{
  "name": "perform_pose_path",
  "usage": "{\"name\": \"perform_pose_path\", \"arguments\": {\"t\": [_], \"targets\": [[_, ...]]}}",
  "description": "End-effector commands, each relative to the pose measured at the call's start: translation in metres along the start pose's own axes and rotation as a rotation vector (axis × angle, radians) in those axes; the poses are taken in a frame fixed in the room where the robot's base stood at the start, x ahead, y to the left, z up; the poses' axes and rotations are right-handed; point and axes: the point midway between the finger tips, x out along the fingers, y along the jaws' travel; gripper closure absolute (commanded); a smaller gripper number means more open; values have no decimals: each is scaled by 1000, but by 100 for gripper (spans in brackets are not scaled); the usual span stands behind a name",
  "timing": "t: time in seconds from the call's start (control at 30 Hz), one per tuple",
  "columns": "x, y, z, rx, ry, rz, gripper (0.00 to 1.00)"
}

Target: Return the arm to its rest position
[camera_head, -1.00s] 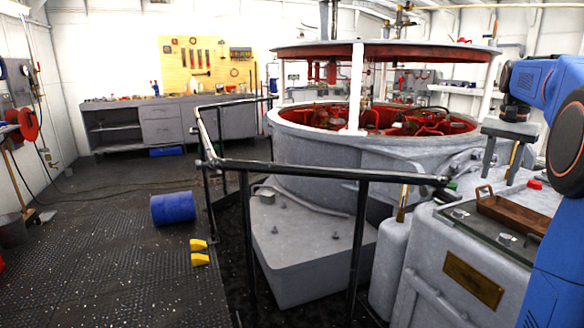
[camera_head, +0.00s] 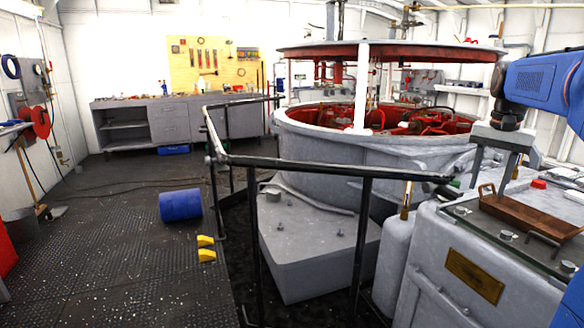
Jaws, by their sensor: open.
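My gripper (camera_head: 492,168) is at the right side of the view, below my blue arm (camera_head: 540,82). It points down, with its two grey fingers spread apart. I see nothing held between them. The fingers appear above and behind the brown tray (camera_head: 515,213) with raised handles, which rests on the grey machine housing. The gap between fingers and tray is hard to judge. The rest of my arm runs out of the right edge.
The grey housing (camera_head: 440,250) and black railing (camera_head: 300,165) are close in front. A large round machine (camera_head: 330,155) with a red interior stands behind. A blue drum (camera_head: 181,206) and yellow blocks (camera_head: 206,249) lie on the dark floor at left, where there is free room.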

Motion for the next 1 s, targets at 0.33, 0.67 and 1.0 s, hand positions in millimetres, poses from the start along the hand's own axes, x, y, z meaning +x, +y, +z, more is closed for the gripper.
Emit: {"name": "perform_pose_path", "arguments": {"t": [0.33, 0.67, 1.0], "targets": [[20, -16, 120, -232, 88, -45, 57], [64, -7, 227, -454, 174, -91, 57], [129, 19, 322, -676, 263, -141, 57]]}}
